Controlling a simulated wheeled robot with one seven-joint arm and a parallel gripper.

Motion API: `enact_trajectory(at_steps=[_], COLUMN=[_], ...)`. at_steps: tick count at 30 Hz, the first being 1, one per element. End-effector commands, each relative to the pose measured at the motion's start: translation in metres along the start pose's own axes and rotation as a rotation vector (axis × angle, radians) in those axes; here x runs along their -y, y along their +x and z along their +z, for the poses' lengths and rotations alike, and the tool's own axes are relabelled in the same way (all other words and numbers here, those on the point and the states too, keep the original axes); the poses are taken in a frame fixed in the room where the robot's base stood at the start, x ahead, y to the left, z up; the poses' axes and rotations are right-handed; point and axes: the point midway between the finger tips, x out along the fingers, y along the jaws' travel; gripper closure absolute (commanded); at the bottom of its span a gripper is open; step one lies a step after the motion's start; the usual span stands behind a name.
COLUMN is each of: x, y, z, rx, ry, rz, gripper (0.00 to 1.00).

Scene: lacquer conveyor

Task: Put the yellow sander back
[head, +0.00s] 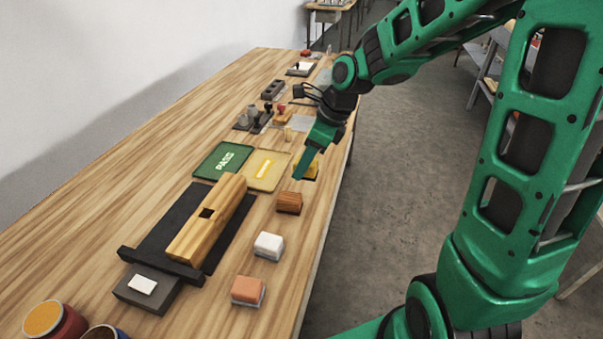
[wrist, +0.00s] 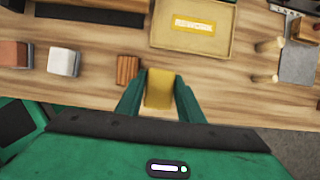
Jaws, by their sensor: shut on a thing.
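The yellow sander (head: 311,171) is a small yellow block at the right edge of the wooden table. It also shows in the wrist view (wrist: 159,90), between the two green fingers. My gripper (head: 309,165) is shut on it; in the wrist view the fingers (wrist: 159,98) lie along both its sides. The finger partly hides the sander in the head view. I cannot tell whether the sander touches the table. A brown wooden block (head: 289,202), a white block (head: 268,245) and an orange-pink block (head: 248,290) stand in a row nearer along the same edge.
A long wooden piece (head: 207,220) lies on a black fixture (head: 160,255). A green PASS tray (head: 222,160) and a yellow tray (head: 264,170) lie beside the gripper. Stamps and small tools stand farther back. Two paint pots (head: 55,322) are at the near left.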

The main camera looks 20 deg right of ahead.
Motion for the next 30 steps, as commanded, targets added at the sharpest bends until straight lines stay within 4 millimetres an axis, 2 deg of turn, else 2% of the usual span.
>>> enact_trajectory(at_steps=[3, 9, 14, 22, 30], x=[0.018, 0.036, 0.039, 0.038, 0.039], y=[0.014, 0.026, 0.032, 0.062, 0.065], z=[0.001, 0.003, 0.001, -0.012, -0.013], rx=[-0.001, 0.001, -0.001, -0.001, 0.0], ry=[0.0, -0.001, -0.001, 0.0, -0.001], rz=[0.002, 0.001, 0.002, 0.003, 0.0], gripper=[0.87, 0.87, 0.87, 0.87, 0.87])
